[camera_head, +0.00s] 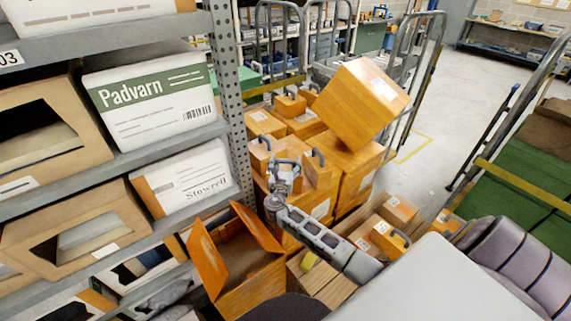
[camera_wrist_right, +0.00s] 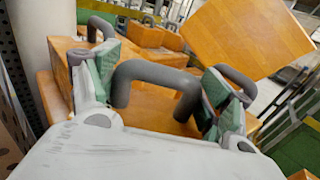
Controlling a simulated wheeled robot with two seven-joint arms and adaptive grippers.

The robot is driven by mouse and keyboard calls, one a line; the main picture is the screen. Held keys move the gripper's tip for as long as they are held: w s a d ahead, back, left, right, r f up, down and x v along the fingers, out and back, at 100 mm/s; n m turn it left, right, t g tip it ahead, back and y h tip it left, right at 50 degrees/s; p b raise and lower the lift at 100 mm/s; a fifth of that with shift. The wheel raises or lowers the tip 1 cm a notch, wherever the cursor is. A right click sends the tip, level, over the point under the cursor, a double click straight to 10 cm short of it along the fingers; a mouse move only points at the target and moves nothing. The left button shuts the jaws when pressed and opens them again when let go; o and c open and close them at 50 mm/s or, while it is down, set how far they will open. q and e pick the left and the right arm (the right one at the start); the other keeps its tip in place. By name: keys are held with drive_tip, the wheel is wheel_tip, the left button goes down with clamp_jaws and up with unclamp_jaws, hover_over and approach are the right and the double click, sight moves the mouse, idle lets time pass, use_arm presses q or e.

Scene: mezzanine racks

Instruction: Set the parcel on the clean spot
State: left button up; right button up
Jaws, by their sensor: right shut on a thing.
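My right gripper (camera_head: 285,172) is among stacked orange-brown boxes in the middle of the head view. The handle rises from an orange-brown parcel (camera_wrist_right: 150,106), whose lower part is hidden by the gripper. I cannot tell whether the parcel is lifted or resting on the boxes. I cannot make out a clean spot for certain. My left gripper is not in view.
A large tilted box (camera_head: 350,105) rests on the stack behind the gripper. A shelf rack (camera_head: 228,90) with cartons stands at left. An open-flapped box (camera_head: 240,262) is near the front. Smaller parcels (camera_head: 385,238) lie to the right. Grey floor (camera_head: 425,125) is clear beyond.

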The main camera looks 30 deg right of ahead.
drive_tip(key=o, duration=1.8)
drive_tip(key=shift+c, duration=0.2)
drive_tip(key=shift+r, duration=0.1)
drive_tip(key=v, duration=1.2)
drive_tip(key=shift+b, duration=0.4)
